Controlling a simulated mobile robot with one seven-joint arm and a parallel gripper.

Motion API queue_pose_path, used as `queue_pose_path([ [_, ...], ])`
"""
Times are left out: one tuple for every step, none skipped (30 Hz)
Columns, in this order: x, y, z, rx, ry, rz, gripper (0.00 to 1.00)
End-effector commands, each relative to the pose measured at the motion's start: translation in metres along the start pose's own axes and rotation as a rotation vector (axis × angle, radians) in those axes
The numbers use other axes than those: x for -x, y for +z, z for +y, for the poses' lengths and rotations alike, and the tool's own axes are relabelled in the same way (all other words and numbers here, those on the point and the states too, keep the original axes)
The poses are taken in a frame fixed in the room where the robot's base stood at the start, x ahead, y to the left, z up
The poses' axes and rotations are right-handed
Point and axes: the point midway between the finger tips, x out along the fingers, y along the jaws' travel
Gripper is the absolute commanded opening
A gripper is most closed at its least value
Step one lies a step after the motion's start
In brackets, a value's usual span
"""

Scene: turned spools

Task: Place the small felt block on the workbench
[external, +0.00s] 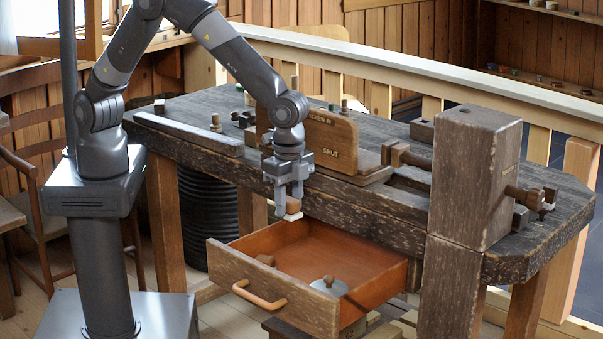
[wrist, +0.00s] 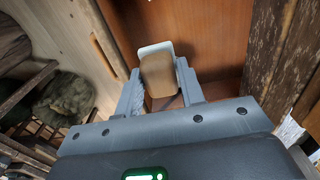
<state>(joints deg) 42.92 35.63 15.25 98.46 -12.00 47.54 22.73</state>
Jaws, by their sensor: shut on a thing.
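My gripper (external: 289,198) is shut on a small felt block (external: 292,207), a brown wooden piece with a white pad on its lower side. It hangs above the back left part of the open drawer, in front of the bench's front edge. In the wrist view the block (wrist: 159,75) sits between the two fingers, its white edge at the far end. The workbench (external: 215,103) has a dark, worn top and stands behind and above the drawer.
On the bench stand an upright wooden board (external: 325,140), a big vise block (external: 475,175) and small turned pieces (external: 216,122). The bench's left end has some free room.

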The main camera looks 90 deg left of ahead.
Motion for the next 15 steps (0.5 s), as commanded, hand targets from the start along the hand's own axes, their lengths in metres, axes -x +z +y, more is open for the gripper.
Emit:
queue_pose_path([
  [0.028, -0.002, -0.001, -0.001, -0.001, 0.011, 0.14],
  [0.045, -0.002, -0.001, -0.001, -0.001, 0.013, 0.14],
  [0.065, -0.002, -0.001, 0.0, -0.001, 0.012, 0.14],
  [0.08, -0.001, -0.001, -0.001, -0.002, 0.011, 0.14],
  [0.094, -0.001, -0.001, -0.001, -0.002, 0.01, 0.14],
  [0.112, -0.001, -0.001, 0.0, -0.001, 0.01, 0.14],
  [0.123, -0.001, -0.001, 0.0, -0.002, 0.008, 0.14],
  [0.135, -0.001, -0.001, 0.0, -0.002, 0.008, 0.14],
  [0.148, -0.001, -0.001, 0.001, -0.001, 0.007, 0.14],
  [0.158, -0.001, -0.001, 0.0, -0.001, 0.007, 0.14],
  [0.168, -0.001, 0.0, 0.0, -0.001, 0.007, 0.14],
  [0.178, -0.001, -0.001, 0.0, -0.002, 0.005, 0.14],
  [0.186, -0.001, -0.001, 0.0, -0.002, 0.006, 0.14],
  [0.194, 0.0, -0.001, 0.0, -0.002, 0.005, 0.14],
  [0.203, -0.001, -0.001, 0.0, -0.002, 0.004, 0.14],
])
